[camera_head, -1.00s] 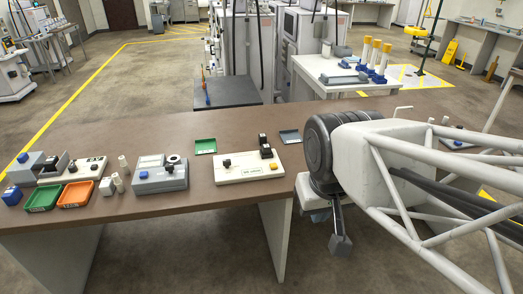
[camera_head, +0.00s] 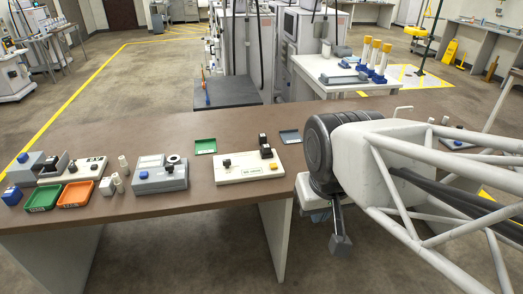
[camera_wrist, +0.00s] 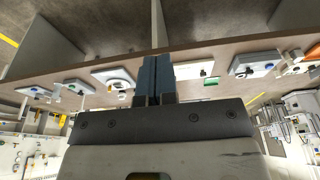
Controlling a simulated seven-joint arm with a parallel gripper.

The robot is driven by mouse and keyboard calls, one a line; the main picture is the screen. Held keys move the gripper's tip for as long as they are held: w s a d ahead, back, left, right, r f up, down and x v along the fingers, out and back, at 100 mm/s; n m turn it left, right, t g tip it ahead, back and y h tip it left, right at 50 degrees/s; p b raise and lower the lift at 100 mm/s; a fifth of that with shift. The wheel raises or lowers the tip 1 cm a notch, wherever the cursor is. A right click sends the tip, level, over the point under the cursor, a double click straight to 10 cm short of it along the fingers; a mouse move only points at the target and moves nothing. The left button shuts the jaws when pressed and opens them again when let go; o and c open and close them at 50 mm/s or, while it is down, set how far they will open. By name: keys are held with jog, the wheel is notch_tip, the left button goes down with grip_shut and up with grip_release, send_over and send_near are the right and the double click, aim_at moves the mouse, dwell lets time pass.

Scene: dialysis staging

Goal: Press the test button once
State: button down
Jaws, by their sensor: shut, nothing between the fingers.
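Several devices with buttons stand on the brown table; no label clearly reads as the test button. A white panel (camera_head: 235,172) has a yellow button (camera_head: 273,166), a black knob (camera_head: 227,163), a raised black part and a green label too small to read. A grey device (camera_head: 152,181) to its left has a blue button (camera_head: 143,174). My gripper (camera_head: 340,245) hangs in front of the table edge, right of the panel and apart from it. In the wrist view its dark fingers (camera_wrist: 154,80) are together, with nothing between them.
Green (camera_head: 44,197) and orange (camera_head: 76,195) trays, small white cylinders and another panel (camera_head: 72,171) lie at the left. A small green tray (camera_head: 205,146) and a grey tray (camera_head: 290,136) lie behind the white panel. The table front (camera_head: 215,196) is mostly clear there.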

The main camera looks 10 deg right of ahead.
dwell(0.7)
jog(key=m+t+y, duration=0.4)
jog(key=m+y, duration=0.2)
jog(key=m, duration=1.3)
send_over(273, 166)
notch_tip(273, 166, down, 17)
jog(key=shift+r, duration=0.15)
jog(key=shift+w+d, duration=0.1)
jog(key=shift+n, duration=0.3)
jog(key=shift+f, duration=4.4)
